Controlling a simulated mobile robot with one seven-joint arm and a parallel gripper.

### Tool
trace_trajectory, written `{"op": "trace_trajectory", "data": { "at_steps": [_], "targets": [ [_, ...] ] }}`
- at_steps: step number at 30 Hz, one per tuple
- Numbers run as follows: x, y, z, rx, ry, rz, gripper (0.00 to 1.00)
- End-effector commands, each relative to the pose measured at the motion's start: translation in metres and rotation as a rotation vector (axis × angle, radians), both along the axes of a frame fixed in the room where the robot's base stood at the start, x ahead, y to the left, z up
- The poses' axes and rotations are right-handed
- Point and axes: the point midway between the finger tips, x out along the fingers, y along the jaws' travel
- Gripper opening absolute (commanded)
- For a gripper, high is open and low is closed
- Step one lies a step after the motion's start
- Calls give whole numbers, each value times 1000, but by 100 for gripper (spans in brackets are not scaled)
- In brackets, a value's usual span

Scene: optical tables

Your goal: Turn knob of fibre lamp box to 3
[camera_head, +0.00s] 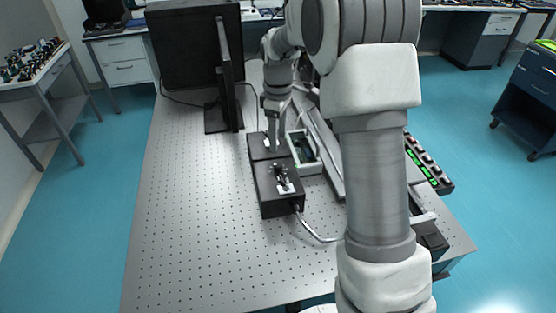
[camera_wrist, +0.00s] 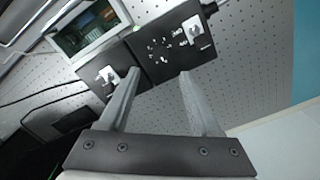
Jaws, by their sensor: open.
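The box I take for the fibre lamp box (camera_head: 267,207) is black and stands on the perforated table. A bent metal tube comes from its near end. On its top is a pale plate with a knob (camera_head: 281,175). In the wrist view, the larger black box (camera_wrist: 155,68) shows a silver knob (camera_wrist: 193,29) with pale marks beside it. The marks are too small to read. My gripper (camera_wrist: 159,73) is open, with nothing between its fingers. In the head view, my gripper (camera_head: 273,146) is over the farther black box. The fingertips appear apart from the knob.
A second black box (camera_head: 256,148) with its own silver knob (camera_wrist: 108,74) adjoins the first. A pale-framed device (camera_head: 304,160) stands close on the right. A monitor (camera_head: 224,75) stands at the left. The table's left front (camera_head: 185,230) is clear.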

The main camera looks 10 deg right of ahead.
Motion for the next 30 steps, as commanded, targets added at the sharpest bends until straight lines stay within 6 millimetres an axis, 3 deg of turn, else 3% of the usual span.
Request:
{"op": "trace_trajectory", "data": {
  "at_steps": [6,13,26,30],
  "targets": [
    [-1,0,-49,-1,6,1,64],
    [-1,1,-82,0,2,1,64],
    [0,0,-93,0,0,0,64],
    [0,0,-93,0,0,0,41]
  ]
}}
